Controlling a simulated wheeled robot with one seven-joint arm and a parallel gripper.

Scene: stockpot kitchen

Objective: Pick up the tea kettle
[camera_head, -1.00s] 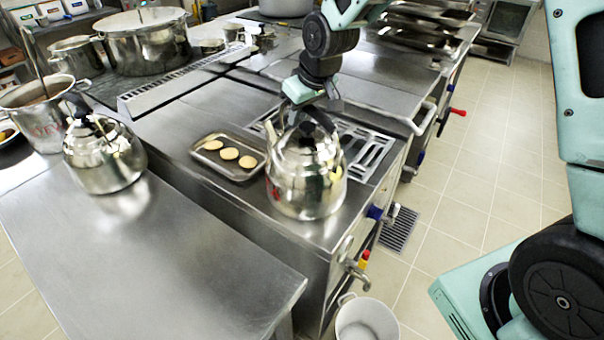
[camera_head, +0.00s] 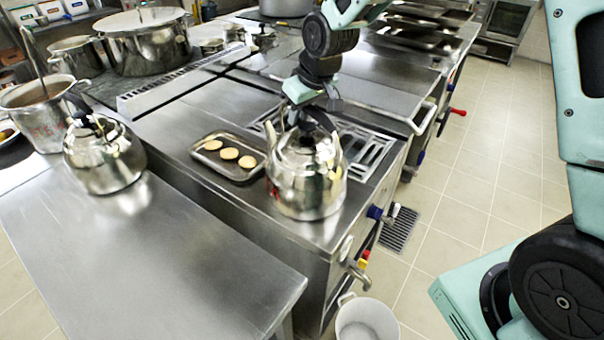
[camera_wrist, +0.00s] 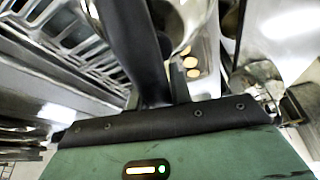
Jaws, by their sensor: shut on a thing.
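A shiny steel tea kettle (camera_head: 305,178) with a dark handle stands upright at the front corner of the steel stove top, in the head view. My gripper (camera_head: 307,108) is at the top of this kettle, shut on its handle; the fingertips are partly hidden. In the wrist view the dark handle runs up from my gripper (camera_wrist: 160,100), and a bit of the kettle's steel body (camera_wrist: 182,22) shows beyond it. A second, similar kettle (camera_head: 104,158) stands on the steel table at the left.
A small tray (camera_head: 208,167) with three round pale pieces lies just left of the held kettle. A grate (camera_head: 368,150) is behind it. A white bucket (camera_head: 366,322) stands on the floor below. A large stockpot (camera_head: 145,45) is at the back left. The left table's front is clear.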

